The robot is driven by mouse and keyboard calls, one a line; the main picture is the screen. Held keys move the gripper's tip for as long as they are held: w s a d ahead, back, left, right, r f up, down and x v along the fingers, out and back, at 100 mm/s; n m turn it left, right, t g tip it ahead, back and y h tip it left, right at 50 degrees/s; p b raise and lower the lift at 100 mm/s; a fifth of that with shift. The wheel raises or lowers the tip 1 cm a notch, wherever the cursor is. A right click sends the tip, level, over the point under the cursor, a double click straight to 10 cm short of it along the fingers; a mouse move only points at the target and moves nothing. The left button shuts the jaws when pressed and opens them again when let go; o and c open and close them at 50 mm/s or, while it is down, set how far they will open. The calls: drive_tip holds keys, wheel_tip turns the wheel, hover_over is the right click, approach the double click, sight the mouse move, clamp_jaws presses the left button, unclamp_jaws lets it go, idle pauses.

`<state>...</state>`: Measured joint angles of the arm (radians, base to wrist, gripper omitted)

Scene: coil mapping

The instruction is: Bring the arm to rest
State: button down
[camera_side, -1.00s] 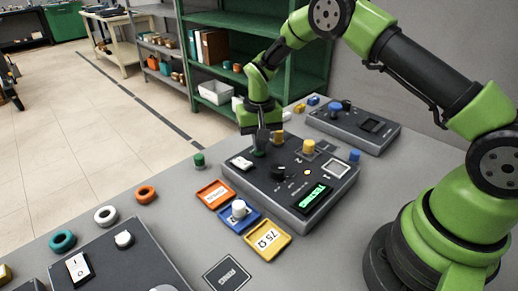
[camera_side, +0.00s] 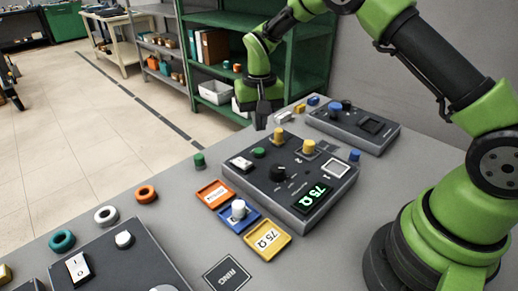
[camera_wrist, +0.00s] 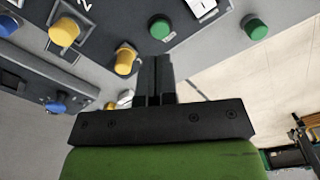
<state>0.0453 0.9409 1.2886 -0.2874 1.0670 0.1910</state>
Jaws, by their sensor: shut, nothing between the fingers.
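My gripper (camera_side: 263,122) is shut and empty. In the side view it hangs above the back left edge of the grey console (camera_side: 290,180), apart from it. In the wrist view my gripper (camera_wrist: 156,60) points toward the console's edge, between a yellow peg (camera_wrist: 125,60) and a green knob (camera_wrist: 160,27). The console's green display (camera_side: 317,195) reads 75 Ω. The console also carries a green knob (camera_side: 259,153), yellow pegs (camera_side: 308,147), a black dial (camera_side: 278,173) and a white rocker switch (camera_side: 241,162).
Orange (camera_side: 215,193), blue (camera_side: 229,214) and yellow (camera_side: 267,241) trays line the console's left side; a white peg stands in the blue one. Teal, white and orange rings (camera_side: 146,194) lie at left. A second console (camera_side: 362,129) stands behind. Green shelves (camera_side: 225,73) stand beyond the table.

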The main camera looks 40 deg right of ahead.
drive_tip(key=s+a+r+t, duration=0.1)
drive_tip(key=s+r+t, duration=0.1)
drive_tip(key=s+r, duration=0.5)
drive_tip(key=s+a+r+t, duration=0.1)
drive_tip(key=s+a+r, duration=0.1)
drive_tip(key=r, duration=0.8)
drive_tip(key=s+r+n+t+y, duration=0.1)
drive_tip(key=s+t, duration=0.1)
drive_tip(key=s, duration=0.6)
drive_tip(key=s+a+r+n+t+y, duration=0.1)
drive_tip(key=s+r+t, duration=0.1)
drive_tip(key=s, duration=0.6)
drive_tip(key=shift+s+a, duration=0.2)
drive_tip(key=shift+a, duration=0.05)
